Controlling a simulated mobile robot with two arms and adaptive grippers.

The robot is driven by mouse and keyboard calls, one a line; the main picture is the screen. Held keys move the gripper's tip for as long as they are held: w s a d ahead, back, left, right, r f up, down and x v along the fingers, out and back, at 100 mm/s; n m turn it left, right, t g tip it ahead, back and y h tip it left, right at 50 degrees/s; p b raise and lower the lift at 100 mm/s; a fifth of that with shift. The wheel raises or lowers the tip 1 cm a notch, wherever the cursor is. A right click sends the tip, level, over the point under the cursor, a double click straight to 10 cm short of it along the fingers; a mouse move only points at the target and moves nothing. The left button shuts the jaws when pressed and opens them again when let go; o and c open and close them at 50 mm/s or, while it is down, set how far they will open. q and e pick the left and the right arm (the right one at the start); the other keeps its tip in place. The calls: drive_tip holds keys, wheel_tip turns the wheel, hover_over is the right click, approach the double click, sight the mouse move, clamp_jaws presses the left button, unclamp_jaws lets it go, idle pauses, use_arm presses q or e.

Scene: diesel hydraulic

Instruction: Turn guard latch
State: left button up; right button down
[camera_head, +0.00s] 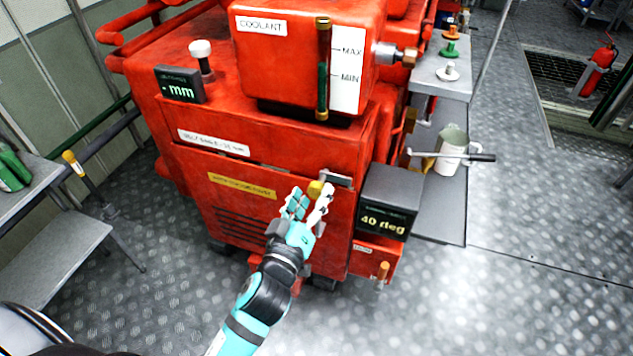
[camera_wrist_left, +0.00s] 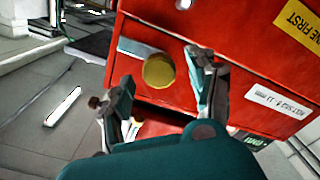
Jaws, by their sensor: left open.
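The guard latch shows as a round brass knob (camera_head: 315,188) with a grey plate (camera_head: 340,180) beside it, on the front of the red machine. In the left wrist view the knob (camera_wrist_left: 158,71) is a yellow disc, with the grey plate (camera_wrist_left: 137,48) just beyond it. My left gripper (camera_head: 311,195) is open at the knob. In the left wrist view the two fingers (camera_wrist_left: 160,76) stand on either side of the knob, with gaps visible; I cannot tell how deep they reach. My right gripper is not in view.
A dark box reading "40 deg" (camera_head: 388,203) juts out right of the latch. The coolant tank (camera_head: 280,60) overhangs above. A side shelf (camera_head: 437,205) with a white jug (camera_head: 452,150) stands to the right. The metal floor in front is clear.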

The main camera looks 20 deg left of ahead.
use_arm(q)
drive_tip(key=shift+w, duration=1.45)
drive_tip(key=shift+c, duration=0.3)
drive_tip(key=c, duration=1.1)
